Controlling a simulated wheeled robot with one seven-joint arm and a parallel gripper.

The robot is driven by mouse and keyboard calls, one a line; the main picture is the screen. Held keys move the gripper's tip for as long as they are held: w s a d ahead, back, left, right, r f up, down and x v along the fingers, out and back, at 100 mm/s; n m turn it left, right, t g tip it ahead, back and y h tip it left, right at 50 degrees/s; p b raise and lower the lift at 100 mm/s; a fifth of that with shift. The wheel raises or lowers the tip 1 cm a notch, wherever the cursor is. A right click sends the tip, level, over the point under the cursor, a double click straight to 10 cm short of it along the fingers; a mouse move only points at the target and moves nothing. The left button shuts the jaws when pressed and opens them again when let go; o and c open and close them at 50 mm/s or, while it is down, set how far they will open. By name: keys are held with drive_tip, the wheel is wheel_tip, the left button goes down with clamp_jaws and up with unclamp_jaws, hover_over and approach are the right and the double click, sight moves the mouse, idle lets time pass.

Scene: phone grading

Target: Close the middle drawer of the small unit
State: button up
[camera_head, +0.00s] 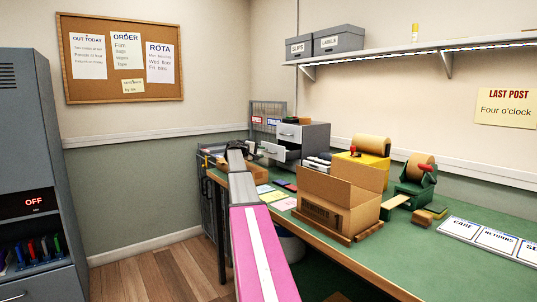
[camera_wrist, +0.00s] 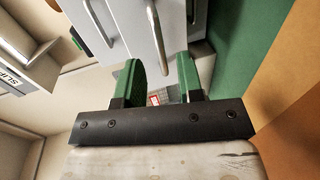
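The small grey unit (camera_head: 316,136) stands on the far part of the green bench, in the corner. Its middle drawer (camera_head: 273,151) is pulled out toward the left; the upper drawer (camera_head: 289,132) looks shut. My gripper (camera_head: 237,148) is to the left of the open drawer. In the wrist view, my gripper (camera_wrist: 161,78) has its two green fingers apart. A pale drawer front with a long bar handle (camera_wrist: 158,35) is just ahead of them, the handle in line with the gap. I cannot tell whether the fingers touch it.
Coloured cards (camera_head: 275,196) lie at the bench's left edge. A shelf with grey boxes (camera_head: 338,40) is above. Floor left of the bench is clear.

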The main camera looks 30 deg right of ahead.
drive_tip(key=shift+x, duration=2.6)
clamp_jaws()
